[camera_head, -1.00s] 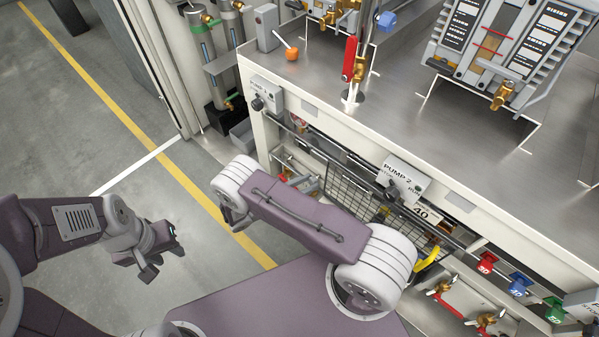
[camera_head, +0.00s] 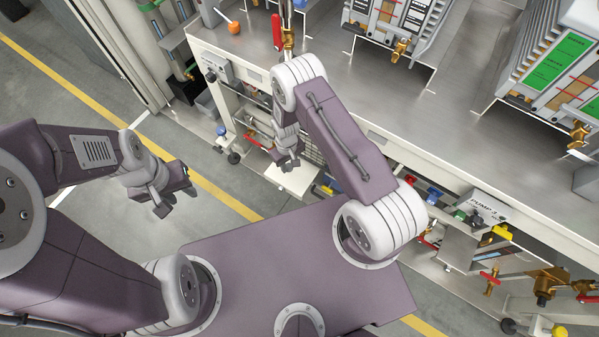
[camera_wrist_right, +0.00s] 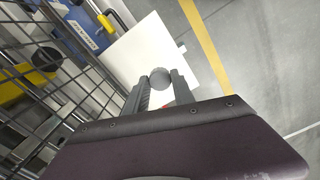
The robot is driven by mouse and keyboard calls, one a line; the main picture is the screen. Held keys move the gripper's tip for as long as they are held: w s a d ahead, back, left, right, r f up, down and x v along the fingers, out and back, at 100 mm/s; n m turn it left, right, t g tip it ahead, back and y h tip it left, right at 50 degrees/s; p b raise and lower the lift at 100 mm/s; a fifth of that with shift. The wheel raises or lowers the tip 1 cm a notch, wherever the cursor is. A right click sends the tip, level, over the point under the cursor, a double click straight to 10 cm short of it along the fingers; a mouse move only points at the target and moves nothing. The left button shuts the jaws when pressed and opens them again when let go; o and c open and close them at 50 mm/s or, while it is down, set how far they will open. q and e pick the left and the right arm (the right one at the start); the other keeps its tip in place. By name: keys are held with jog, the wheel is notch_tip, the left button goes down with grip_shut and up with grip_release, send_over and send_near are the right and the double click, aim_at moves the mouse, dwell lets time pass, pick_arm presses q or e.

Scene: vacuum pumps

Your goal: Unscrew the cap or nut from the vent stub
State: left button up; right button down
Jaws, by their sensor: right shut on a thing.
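My right gripper (camera_wrist_right: 160,92) is shut on a small grey round piece (camera_wrist_right: 159,77), which shows between its fingertips in the right wrist view. I cannot tell whether this piece is the cap or nut. In the head view my right gripper (camera_head: 287,160) hangs at the bench's front edge, above a white panel; the piece is too small to make out there. My left gripper (camera_head: 172,200) is at the left over the floor, fingers apart and empty. I cannot pick out the vent stub with certainty.
A white panel (camera_wrist_right: 152,48) lies below the right gripper. The steel bench (camera_head: 380,110) carries pumps (camera_head: 395,22) and a red-handled valve (camera_head: 277,31). Floor at left is open.

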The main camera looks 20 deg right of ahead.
jog(key=shift+w, duration=0.15)
jog(key=shift+r, duration=0.15)
jog(key=b, duration=0.4)
send_over(289, 175)
notch_tip(289, 175, down, 5)
jog(key=shift+f, duration=0.1)
jog(key=shift+f, duration=0.1)
jog(key=shift+f+b, duration=0.55)
jog(key=shift+f, duration=0.1)
jog(key=shift+f, duration=0.25)
jog(key=c, duration=1)
grip_release()
